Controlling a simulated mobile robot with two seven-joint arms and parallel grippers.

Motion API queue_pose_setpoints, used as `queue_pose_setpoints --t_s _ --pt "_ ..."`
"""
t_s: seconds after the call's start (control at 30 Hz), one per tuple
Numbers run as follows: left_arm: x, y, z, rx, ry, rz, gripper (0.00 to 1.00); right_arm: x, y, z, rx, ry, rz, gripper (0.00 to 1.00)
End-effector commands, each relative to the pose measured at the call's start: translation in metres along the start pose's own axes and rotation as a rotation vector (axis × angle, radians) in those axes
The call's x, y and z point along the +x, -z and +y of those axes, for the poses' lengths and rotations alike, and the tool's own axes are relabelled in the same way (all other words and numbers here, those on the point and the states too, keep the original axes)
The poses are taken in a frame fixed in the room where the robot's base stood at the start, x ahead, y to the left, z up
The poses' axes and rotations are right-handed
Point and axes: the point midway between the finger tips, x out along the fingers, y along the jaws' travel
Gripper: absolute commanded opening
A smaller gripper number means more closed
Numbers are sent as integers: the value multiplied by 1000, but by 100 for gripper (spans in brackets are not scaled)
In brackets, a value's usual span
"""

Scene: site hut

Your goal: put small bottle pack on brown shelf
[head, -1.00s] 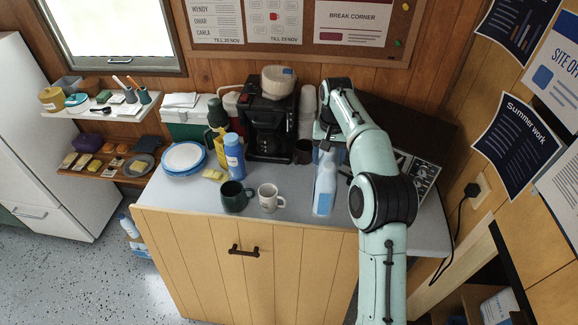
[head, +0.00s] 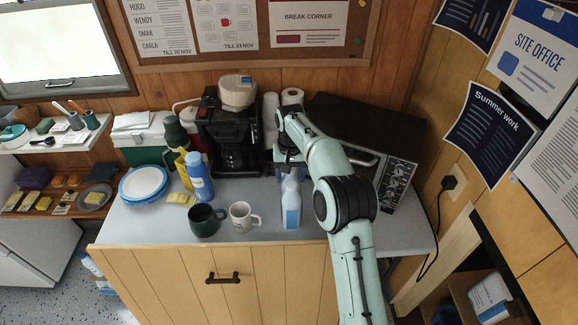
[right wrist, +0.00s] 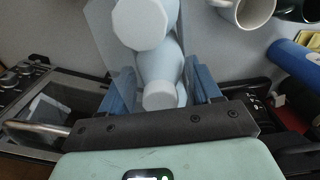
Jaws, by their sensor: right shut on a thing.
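The small bottle pack (head: 291,203), pale bottles in clear wrap with a blue label, is at the right part of the counter. My right gripper (head: 289,168) is shut on it from above. In the right wrist view two white bottles of the pack (right wrist: 158,70) show between the blue fingers (right wrist: 160,92). I cannot tell whether the pack touches the counter. The brown shelf (head: 42,213) is on the wall at the left, below a white shelf, and holds several items. My left gripper is not in view.
On the counter (head: 265,213) stand a white mug (head: 240,216), dark green mug (head: 204,221), blue bottle (head: 199,178), plates (head: 143,183) and coffee maker (head: 236,145). A toaster oven (head: 394,184) is right of my gripper. The white shelf (head: 70,140) overhangs the brown one.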

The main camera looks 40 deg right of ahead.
Motion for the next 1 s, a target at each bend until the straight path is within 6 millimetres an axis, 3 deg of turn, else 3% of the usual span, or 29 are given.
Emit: queue_pose_setpoints --t_s 0.33,0.7,1.0 --pt "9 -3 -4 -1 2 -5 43 44 3 -1 1 4 8 0" --pt "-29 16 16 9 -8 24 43 36 44 -2 2 5 12 0" --pt "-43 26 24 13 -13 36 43 37 59 -2 1 5 10 0"
